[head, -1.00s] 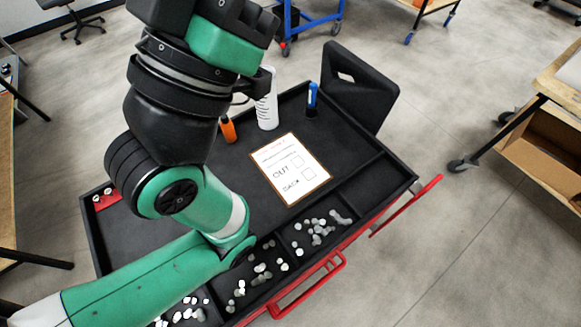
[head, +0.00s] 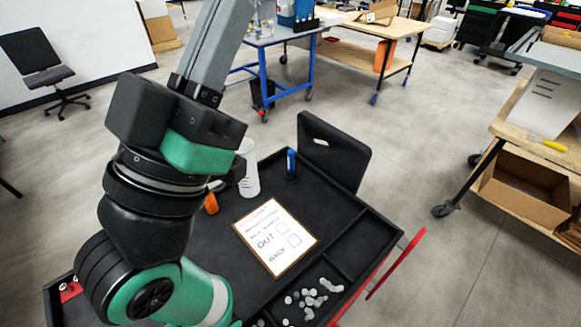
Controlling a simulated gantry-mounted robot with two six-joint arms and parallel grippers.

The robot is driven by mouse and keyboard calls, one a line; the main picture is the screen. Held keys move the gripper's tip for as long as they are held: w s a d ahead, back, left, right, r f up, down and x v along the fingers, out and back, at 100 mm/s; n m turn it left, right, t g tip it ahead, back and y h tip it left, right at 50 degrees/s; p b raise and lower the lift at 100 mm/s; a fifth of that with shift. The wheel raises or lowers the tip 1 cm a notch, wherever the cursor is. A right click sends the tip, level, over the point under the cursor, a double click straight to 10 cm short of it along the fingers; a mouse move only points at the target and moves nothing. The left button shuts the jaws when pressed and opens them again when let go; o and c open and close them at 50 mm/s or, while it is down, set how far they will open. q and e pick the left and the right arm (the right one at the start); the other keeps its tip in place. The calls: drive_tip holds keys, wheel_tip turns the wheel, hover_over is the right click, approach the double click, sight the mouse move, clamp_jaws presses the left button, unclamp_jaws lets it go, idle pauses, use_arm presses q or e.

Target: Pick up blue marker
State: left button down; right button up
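The blue marker (head: 291,165) stands upright near the back of the black cart top (head: 335,215). It is to the right of the white bottle (head: 249,172) and close to the black cart handle panel. My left arm (head: 165,215) rises at the left in black and green and hides the cart's left part. I cannot make out its gripper fingers. No gripper can be seen at the marker, which stands clear of my arm. My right gripper is not in view.
An orange marker (head: 211,204) stands left of the bottle, partly behind my arm. A printed card (head: 274,238) lies mid-cart. Small whitish pieces (head: 312,297) fill a front compartment. The cart top right of the card is clear. A wooden bench (head: 520,150) stands at right.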

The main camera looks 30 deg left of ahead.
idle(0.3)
use_arm(q)
drive_tip(key=c, duration=0.6)
unclamp_jaws()
